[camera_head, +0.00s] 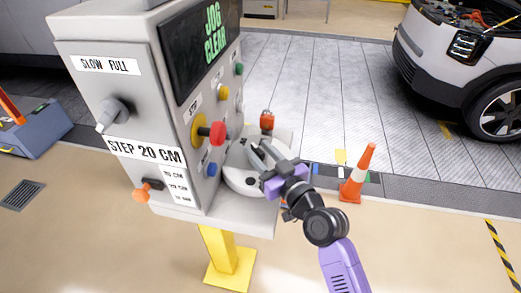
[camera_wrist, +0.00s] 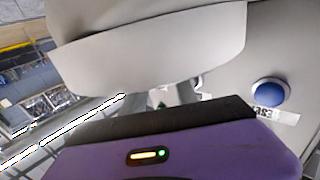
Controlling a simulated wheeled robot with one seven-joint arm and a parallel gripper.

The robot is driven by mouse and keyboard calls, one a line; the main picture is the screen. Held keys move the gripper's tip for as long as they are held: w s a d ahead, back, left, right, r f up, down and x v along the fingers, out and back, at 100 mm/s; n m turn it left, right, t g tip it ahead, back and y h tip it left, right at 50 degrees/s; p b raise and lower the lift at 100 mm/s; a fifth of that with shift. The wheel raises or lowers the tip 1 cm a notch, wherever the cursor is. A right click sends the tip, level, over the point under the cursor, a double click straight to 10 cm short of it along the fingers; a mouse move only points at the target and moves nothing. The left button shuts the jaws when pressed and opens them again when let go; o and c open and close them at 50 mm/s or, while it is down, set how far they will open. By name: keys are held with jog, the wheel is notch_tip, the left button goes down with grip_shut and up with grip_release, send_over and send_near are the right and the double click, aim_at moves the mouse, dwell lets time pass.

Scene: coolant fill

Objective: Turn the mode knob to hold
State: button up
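A grey control cabinet (camera_head: 133,75) stands at the left of the head view. A grey lever-like knob (camera_head: 112,113) sits on its left face under a "SLOW FULL" label. A red knob on a yellow base (camera_head: 215,133) sticks out of its right face. I cannot read a "hold" mark or tell which control is the mode knob. My gripper (camera_head: 262,152) is over the pale round part (camera_head: 237,178) beside the right face. In the wrist view the fingers (camera_wrist: 163,98) stand apart, seemingly holding nothing; a large pale curved body (camera_wrist: 150,55) hides part of the space beyond.
A blue button (camera_wrist: 269,92) with a partly hidden label is right of my gripper in the wrist view. Yellow (camera_head: 222,93) and green (camera_head: 239,69) buttons are higher up. A red-topped item (camera_head: 267,120) stands behind the gripper. An orange cone (camera_head: 357,175) stands on the floor at right.

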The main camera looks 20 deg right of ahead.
grip_shut()
dwell(1.4)
